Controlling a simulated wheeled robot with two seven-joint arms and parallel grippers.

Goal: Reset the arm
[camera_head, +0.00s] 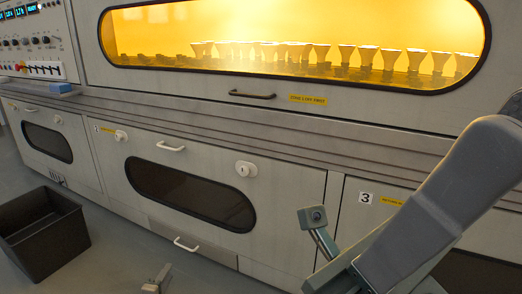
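My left gripper (157,281) shows only as a small grey tip at the bottom edge, in front of the lower cabinet. Most of it is cut off, and I cannot tell whether it is open or shut. My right arm (455,190) comes in from the right as a large grey link, bent down toward the lower middle. A grey block on a short stalk (315,217) stands out beside its lower end and looks like part of my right gripper. The rest of that gripper is hidden or cut off. No object shows in either gripper.
A long grey cabinet (290,185) fills the view, with a lit amber window (290,18) showing a row of bulbs. Its handles (170,147) and knobs stick out. A black open bin (60,243) stands on the floor at left. A control panel (35,42) is at upper left.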

